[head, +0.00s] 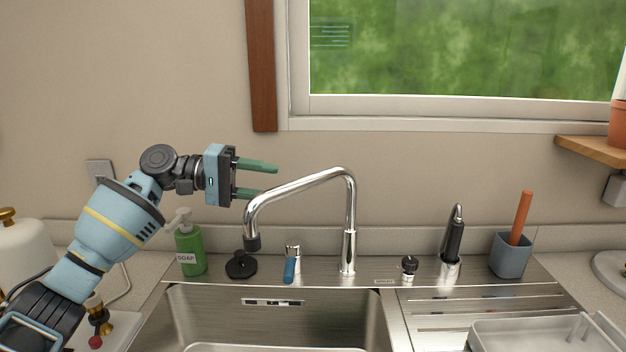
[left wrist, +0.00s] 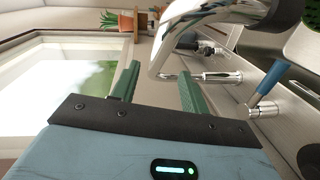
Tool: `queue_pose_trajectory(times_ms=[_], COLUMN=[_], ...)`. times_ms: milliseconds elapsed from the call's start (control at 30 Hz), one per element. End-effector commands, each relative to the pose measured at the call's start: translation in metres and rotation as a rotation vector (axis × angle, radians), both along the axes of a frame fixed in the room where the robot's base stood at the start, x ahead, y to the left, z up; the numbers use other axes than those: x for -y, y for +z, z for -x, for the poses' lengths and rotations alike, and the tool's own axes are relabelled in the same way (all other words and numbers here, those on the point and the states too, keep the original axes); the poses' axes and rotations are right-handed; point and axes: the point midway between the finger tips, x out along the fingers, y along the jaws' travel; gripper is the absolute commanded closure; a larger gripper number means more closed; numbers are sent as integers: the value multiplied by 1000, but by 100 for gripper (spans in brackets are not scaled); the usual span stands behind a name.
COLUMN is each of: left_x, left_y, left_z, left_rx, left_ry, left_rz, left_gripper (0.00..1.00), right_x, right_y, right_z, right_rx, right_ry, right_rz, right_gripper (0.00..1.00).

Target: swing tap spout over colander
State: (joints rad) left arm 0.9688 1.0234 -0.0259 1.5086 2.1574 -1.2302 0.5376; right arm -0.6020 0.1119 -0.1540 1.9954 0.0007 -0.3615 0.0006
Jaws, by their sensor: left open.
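The chrome tap (head: 349,215) stands behind the sink. Its spout (head: 300,186) reaches left and bends down to a dark nozzle (head: 252,243) near the sink's back left corner. My left gripper (head: 270,181) is open and empty, its green fingers pointing right, just above and left of the spout's bend. In the left wrist view, the spout (left wrist: 205,28) crosses close to the fingertips; I cannot tell whether any of it lies between them. I cannot make out a colander for certain. My right gripper is out of view.
A blue-handled lever (head: 290,268), a black plug (head: 241,265) and a green soap bottle (head: 189,248) stand left of the tap. A sprayer (head: 453,238) and a blue-grey cup (head: 511,256) stand right. The sink basin (head: 330,315) is below; the window (head: 460,60) is behind.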

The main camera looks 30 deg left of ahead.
Motion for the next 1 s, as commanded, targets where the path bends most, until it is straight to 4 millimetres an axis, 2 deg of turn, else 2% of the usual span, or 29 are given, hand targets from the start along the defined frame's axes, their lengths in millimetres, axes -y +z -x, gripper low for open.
queue_pose_trajectory(times_ms=[367,800,1000], left_x=[2,51,63], left_y=[0,-6,-9], left_z=[-2,-32,-40], left_rx=[2,4,4], left_ry=[1,1,2], left_rz=[0,1,-1], left_gripper=[55,55,55], right_x=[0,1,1], right_y=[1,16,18], right_z=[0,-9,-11], right_rx=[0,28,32], right_ry=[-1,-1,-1], right_rz=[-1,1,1], right_gripper=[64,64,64])
